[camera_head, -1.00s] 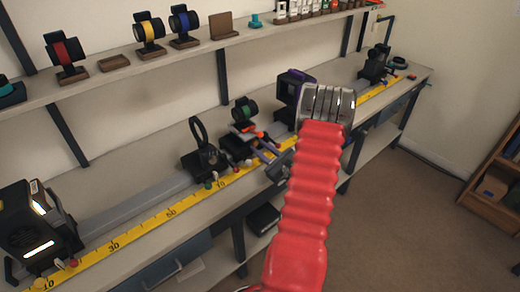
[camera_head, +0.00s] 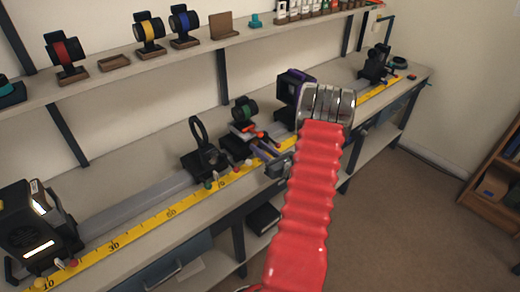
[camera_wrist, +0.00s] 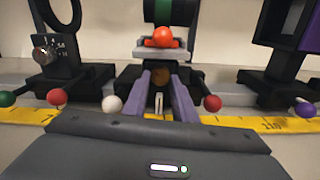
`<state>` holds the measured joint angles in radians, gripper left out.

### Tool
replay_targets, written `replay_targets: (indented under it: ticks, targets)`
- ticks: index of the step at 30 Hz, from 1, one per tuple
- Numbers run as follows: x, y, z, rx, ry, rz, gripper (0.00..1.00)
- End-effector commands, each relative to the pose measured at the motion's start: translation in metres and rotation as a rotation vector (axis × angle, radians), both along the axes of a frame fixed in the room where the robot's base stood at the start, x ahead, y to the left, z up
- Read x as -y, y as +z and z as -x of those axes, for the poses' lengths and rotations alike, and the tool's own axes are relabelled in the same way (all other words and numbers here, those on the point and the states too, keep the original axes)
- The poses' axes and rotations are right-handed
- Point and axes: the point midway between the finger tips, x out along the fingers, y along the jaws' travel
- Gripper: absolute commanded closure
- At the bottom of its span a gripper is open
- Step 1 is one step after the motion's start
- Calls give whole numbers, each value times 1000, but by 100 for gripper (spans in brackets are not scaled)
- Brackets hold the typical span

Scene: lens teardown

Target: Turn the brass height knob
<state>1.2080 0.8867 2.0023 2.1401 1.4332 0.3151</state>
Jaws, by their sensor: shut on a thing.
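The brass height knob (camera_wrist: 160,77) is a dull brown-gold round piece at the front of the middle carriage, below an orange ball (camera_wrist: 163,38). The two lavender fingers of my gripper (camera_wrist: 160,82) reach forward to it in the wrist view, and the gripper is shut on it. In the head view my gripper (camera_head: 266,150) is at the front of the same carriage, which bears a green-ringed lens holder (camera_head: 245,110). The knob itself is too small and covered to make out there.
A carriage with a dark ring (camera_head: 198,132) stands on the left, and a dark purple-edged box (camera_head: 293,88) on the right. White (camera_wrist: 112,104) and red (camera_wrist: 212,103) ball knobs flank my fingers. A yellow scale (camera_head: 150,220) runs along the bench front.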

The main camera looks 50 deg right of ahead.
Motion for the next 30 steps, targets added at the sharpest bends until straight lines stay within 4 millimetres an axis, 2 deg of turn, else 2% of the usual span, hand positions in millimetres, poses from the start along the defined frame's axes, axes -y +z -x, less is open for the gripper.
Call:
replay_targets:
  ticks: [12,29,30]
  targets:
    - [-2,-1,0,55,1,-257,98]
    - [-1,-1,0,65,1,-303,98]
    - [-1,-1,0,65,1,-303,73]
